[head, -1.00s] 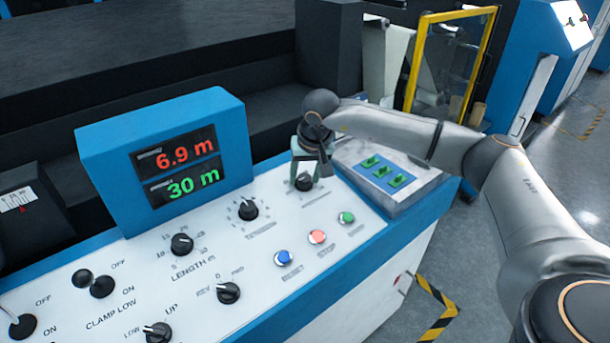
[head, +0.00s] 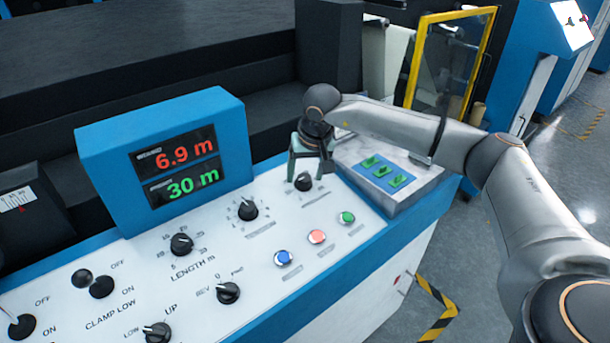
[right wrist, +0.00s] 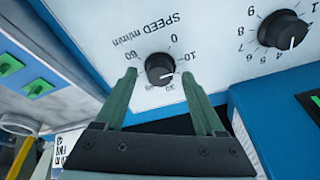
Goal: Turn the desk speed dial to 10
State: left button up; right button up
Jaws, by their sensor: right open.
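The speed dial (head: 304,183) is a black round knob on the white sloping panel, at the right end of its row of knobs. In the right wrist view the dial (right wrist: 160,68) has the print SPEED m/min and a ring of numbers that includes 0, 10 and 60. My right gripper (head: 310,174) is open above the dial. In the right wrist view its two green fingers (right wrist: 159,76) stand apart on either side of the knob, not touching it.
A neighbouring numbered knob (head: 247,210) sits left of the dial. Blue (head: 283,258), red (head: 317,237) and green (head: 346,217) buttons lie in front. A raised box with green switches (head: 383,171) is close on the right. The display (head: 180,165) reads 6.9 m and 30 m.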

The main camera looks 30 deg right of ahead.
jog(key=v, duration=1.1)
jog(key=shift+r+b, duration=0.25)
jog(key=shift+b, duration=0.2)
jog(key=shift+s, duration=0.15)
